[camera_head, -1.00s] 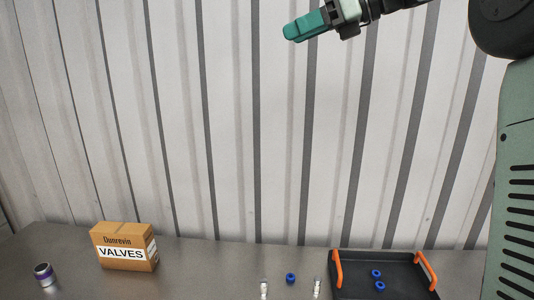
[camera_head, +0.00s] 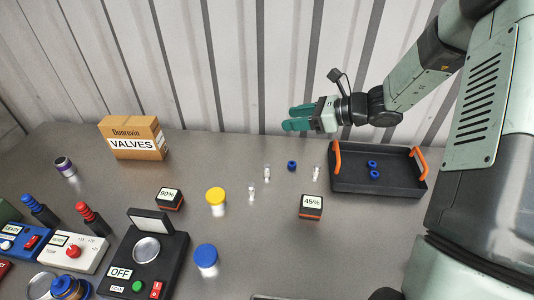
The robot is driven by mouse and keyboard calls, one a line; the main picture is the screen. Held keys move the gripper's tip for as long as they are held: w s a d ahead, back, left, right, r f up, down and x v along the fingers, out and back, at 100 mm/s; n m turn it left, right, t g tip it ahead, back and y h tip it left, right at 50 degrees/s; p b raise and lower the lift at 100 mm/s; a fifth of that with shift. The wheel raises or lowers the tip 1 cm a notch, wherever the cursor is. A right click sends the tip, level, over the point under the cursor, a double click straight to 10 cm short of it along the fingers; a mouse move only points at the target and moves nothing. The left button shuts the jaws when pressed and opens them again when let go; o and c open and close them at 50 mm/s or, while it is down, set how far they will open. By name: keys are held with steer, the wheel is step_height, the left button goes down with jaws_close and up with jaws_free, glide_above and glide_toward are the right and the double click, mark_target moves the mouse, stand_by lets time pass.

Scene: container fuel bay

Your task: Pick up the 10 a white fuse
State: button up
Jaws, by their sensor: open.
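Several small pale white fuse-like pieces stand on the grey table: one at the middle (camera_head: 267,174), one nearer the front (camera_head: 252,193), and one beside the tray (camera_head: 316,173). Their markings are too small to read, so I cannot tell which is the 10 A fuse. My gripper (camera_head: 289,118) is open and empty, pointing left. It appears above the back of the table, in front of the wall, apart from the white pieces.
A black tray (camera_head: 345,180) with orange handles holds blue caps. A blue cap (camera_head: 292,166) stands between two white pieces. Labelled blocks (camera_head: 311,207), yellow-lidded (camera_head: 216,201) and blue-lidded jars (camera_head: 206,261), a VALVES box (camera_head: 133,138) and a switch device (camera_head: 145,265) stand around.

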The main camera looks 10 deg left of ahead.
glide_toward(262, 176)
steer(key=r, duration=0.4)
steer(key=shift+s+d+r, duration=0.25)
steer(key=shift+s+d, duration=0.05)
steer(key=shift+s, duration=0.1)
steer(key=shift+a+f, duration=0.15)
steer(key=shift+f, duration=0.25)
steer(key=x, duration=1)
steer(key=shift+w+a+f, duration=0.15)
steer(key=shift+w, duration=0.15)
jaws_close()
